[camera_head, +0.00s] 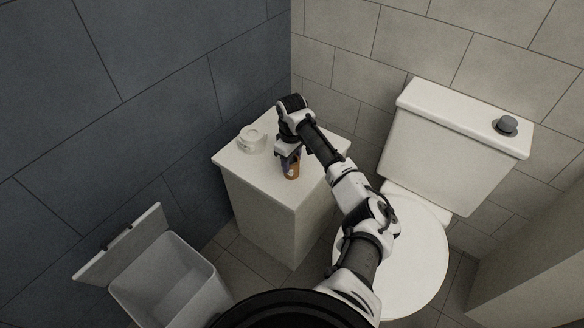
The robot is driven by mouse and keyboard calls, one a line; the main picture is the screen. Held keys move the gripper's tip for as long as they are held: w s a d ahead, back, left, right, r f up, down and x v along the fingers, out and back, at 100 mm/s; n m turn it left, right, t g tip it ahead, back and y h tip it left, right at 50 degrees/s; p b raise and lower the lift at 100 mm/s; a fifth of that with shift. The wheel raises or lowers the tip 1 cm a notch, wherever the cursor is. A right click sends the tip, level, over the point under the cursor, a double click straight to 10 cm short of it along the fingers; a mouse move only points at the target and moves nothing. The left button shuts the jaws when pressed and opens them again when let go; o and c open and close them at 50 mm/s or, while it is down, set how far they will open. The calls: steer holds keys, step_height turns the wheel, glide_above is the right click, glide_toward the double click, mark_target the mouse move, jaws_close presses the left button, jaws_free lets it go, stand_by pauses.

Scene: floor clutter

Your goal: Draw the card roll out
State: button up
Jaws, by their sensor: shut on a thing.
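My gripper (290,159) points down over the front right part of a white cabinet top (262,176). It is shut on a small orange-brown item (292,173), which shows just below the fingers. This item may be the card roll, but it is too small and too covered by the fingers to be sure. I cannot tell whether it touches the cabinet top. A short white round object (251,139) with a grey marking sits at the back left of the top, apart from my gripper.
A white toilet (410,250) with its lid down and its tank (450,145) stand to the right of the cabinet. An open grey bin (172,285) with a raised lid is at the lower left. Dark tiled wall borders the cabinet on the left.

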steer(key=shift+r+p, duration=0.65)
steer(key=shift+p, duration=0.1)
stand_by(0.4)
steer(key=shift+r+p, duration=3.45)
steer(key=shift+r, duration=0.45)
